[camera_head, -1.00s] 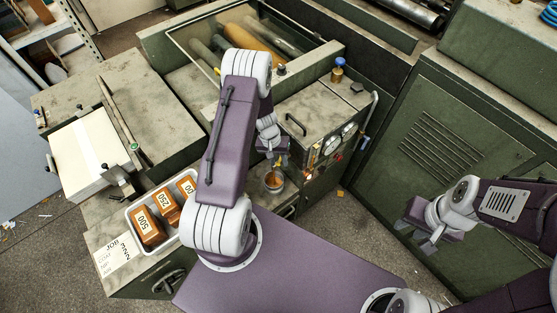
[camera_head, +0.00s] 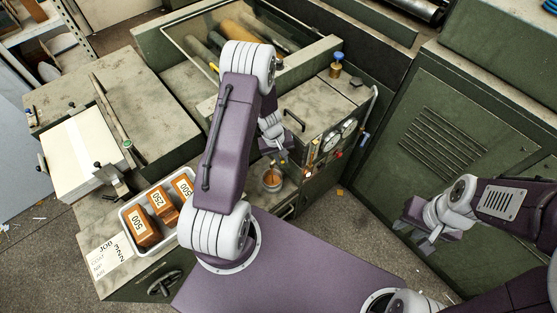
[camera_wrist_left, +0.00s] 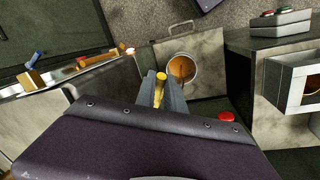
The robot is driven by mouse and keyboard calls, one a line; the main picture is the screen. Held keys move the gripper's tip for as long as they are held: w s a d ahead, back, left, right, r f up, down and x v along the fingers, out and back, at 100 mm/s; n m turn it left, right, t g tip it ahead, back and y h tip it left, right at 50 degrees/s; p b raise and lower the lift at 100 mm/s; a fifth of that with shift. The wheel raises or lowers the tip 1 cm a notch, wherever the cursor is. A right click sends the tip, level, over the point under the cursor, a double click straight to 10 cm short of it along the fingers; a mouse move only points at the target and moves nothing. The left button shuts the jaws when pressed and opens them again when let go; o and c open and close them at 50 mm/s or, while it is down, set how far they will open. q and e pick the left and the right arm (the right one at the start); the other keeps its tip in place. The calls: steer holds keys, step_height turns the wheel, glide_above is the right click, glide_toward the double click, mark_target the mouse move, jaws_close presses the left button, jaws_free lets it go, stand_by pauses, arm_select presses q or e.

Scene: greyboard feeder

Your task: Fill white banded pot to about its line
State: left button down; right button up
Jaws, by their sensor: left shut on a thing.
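The white banded pot (camera_head: 272,183) stands on a low ledge at the front of the green machine, just below my left gripper (camera_head: 281,160). Brown-orange stuff shows inside the pot. In the left wrist view the pot (camera_wrist_left: 195,67) is just beyond my fingertips, brown inside with pale inner wall showing; I cannot make out its line. My left gripper (camera_wrist_left: 161,85) is shut on a small yellow-ended piece (camera_wrist_left: 161,76), which looks like a tap handle. My right gripper (camera_head: 420,234) is open and empty, off to the right before the green cabinet.
A white tray (camera_head: 130,232) holds brown blocks labelled 500 and 250. A job card (camera_head: 108,256) lies beside it. Gauges and small yellow and red fittings (camera_head: 325,144) line the machine front. A red button (camera_wrist_left: 226,116) shows in the left wrist view.

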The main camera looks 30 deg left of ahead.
arm_select(q)
steer(key=shift+w+d+n, duration=0.25)
steer(key=shift+d+n, duration=0.05)
steer(key=shift+n, duration=0.6)
steer(key=shift+w+d+r+n+t+y+p, duration=0.1)
steer(key=shift+w+d+n+t+y+p, duration=0.15)
steer(key=shift+n, duration=0.55)
steer(key=shift+w+d+f+n+y+p, duration=0.15)
steer(key=shift+w+n, duration=0.15)
steer(key=shift+n, duration=0.5)
steer(key=shift+w+d+r+n+t+y+p, duration=0.1)
steer(key=shift+w+d+r+n+t, duration=0.15)
steer(key=shift+n, duration=0.55)
steer(key=shift+w+f, duration=0.1)
steer(key=shift+f, duration=0.05)
steer(key=c, duration=1.4)
jaws_free()
steer(key=shift+c, duration=0.2)
step_height(320, 180, up, 9)
steer(key=s+p, duration=0.1)
steer(key=p, duration=0.3)
steer(key=shift+s+a+p, duration=0.3)
steer(key=shift+s+p, duration=0.05)
steer(key=shift+p, duration=0.05)
